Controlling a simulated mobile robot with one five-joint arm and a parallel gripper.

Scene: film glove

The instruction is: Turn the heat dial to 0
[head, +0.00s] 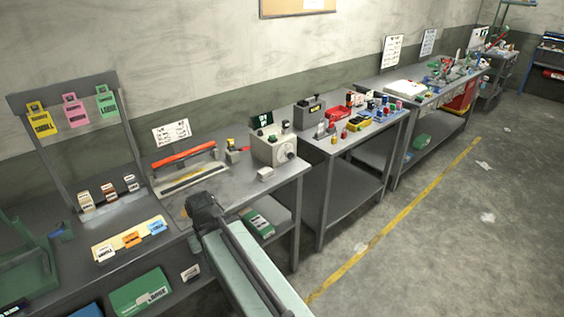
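A beige control box (270,150) stands near the right end of the workbench with the red-barred device. A round dial (290,155), which looks like the heat dial, is on its right-hand face. The dial's markings and setting are too small to read. My gripper (201,207) is at the end of my arm, over the front part of the bench, to the left of and nearer than the box. It is apart from the dial. Its fingers are dark and too small to show whether they are open or shut.
The device with a red bar (183,154) lies left of the box. A small white block (266,174) lies in front of the box. A tray of coloured tags (130,240) is to the left. More benches with small items run to the right. The floor (420,240) is mostly clear.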

